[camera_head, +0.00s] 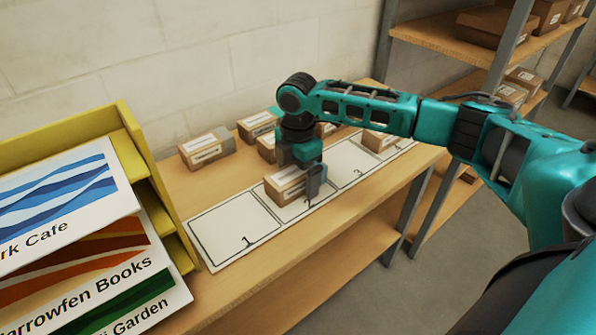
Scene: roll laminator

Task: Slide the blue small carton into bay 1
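A row of white numbered bays lies along the table. Bay 1 (226,222) is empty at the near left end. A small brown carton (283,190) with a white label rests on bay 2 (310,203), next to bay 1. My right gripper (303,180) is down at this carton, with a grey finger against its right side. The other finger is largely hidden, so I cannot tell whether it grips or only touches. No blue shows on any carton, so I cannot tell which is the blue one. My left gripper is out of view.
Several brown cartons stand behind the bays, one of them at the left (207,149). Another carton (377,140) sits at the far bays. A yellow rack (130,145) with printed signs (60,215) stands left of bay 1. Shelving (450,36) with boxes is behind my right arm.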

